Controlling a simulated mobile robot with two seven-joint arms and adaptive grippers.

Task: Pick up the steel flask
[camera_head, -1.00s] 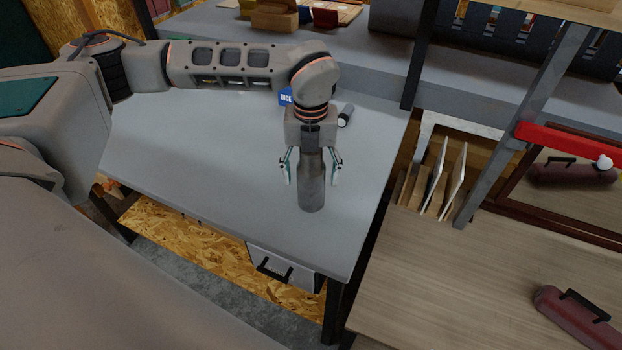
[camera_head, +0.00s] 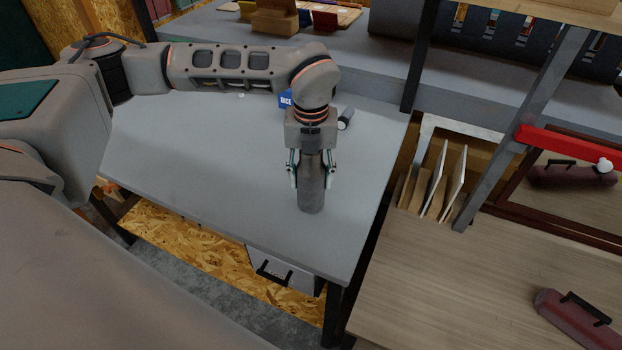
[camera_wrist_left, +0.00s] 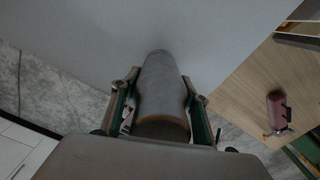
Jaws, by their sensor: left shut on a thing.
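The steel flask (camera_head: 311,192) is a grey cylinder standing upright on the grey bench top (camera_head: 220,170) near its front right part. My left gripper (camera_head: 308,180) comes down over it from above, with one finger on each side, shut on it. The gripper's palm hides the flask's top in the head view. In the left wrist view the flask (camera_wrist_left: 161,90) lies between the two fingers (camera_wrist_left: 160,103). My right gripper is not in view.
A blue box (camera_head: 285,99) and a small dark cylinder (camera_head: 345,118) sit behind the gripper on the bench. A wooden surface with a dark red cylinder (camera_head: 575,318) is at the right. The bench left of the flask is clear.

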